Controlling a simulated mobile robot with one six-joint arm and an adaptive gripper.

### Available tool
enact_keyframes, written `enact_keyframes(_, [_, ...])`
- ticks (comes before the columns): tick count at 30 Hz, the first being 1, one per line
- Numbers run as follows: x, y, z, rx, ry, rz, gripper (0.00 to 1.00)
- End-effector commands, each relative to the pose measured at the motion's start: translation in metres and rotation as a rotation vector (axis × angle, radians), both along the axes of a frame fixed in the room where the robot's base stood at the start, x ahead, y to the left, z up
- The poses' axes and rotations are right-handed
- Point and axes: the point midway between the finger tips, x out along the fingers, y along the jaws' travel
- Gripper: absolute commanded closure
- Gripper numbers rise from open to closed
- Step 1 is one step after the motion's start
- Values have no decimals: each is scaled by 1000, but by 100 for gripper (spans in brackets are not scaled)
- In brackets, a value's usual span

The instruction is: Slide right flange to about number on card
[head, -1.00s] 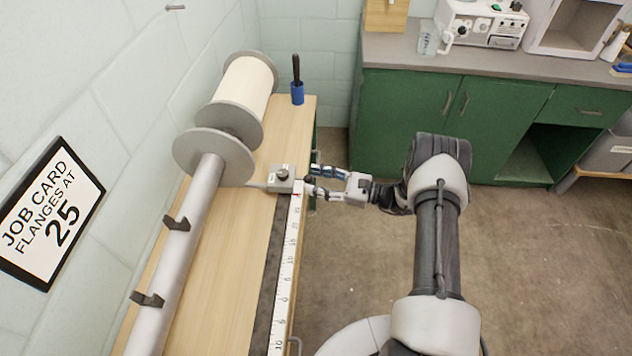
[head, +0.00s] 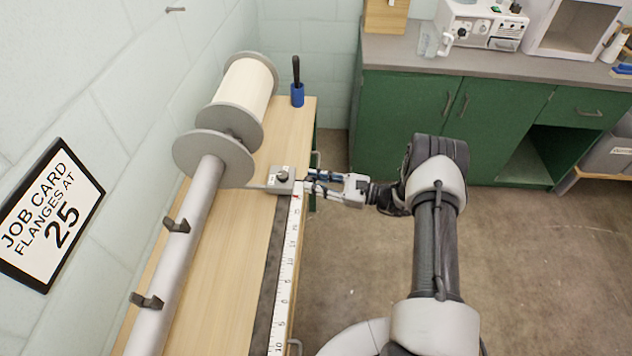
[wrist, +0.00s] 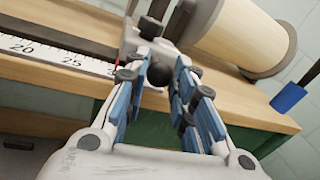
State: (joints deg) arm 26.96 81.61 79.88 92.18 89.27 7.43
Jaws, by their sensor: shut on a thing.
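The job card (head: 52,215) on the left wall reads "FLANGES AT 25". A large grey flange disc (head: 213,158) sits on the grey beam beside a second disc and cream roll; a thin rod joins it to the grey sliding block (head: 281,181). The white scale (head: 287,270) runs along the bench edge. My gripper (head: 308,182) is shut on the block's dark round knob (wrist: 160,74), with blue-padded fingers on both sides.
The beam rests beside the wall, with dark hooks (head: 177,224) along it. A blue cup (head: 297,94) with a dark handle in it stands at the bench's far end. Green cabinets (head: 450,130) are at the back. The floor right of the bench is open.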

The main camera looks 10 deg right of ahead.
Motion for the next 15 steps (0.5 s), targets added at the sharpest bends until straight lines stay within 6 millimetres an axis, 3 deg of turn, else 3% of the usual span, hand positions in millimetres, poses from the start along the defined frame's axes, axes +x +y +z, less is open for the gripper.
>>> enact_keyframes(11, [-1, 0, 0, 0, 1, 1, 100])
enact_keyframes(15, [-17, 5, 1, 2, 7, 1, 100])
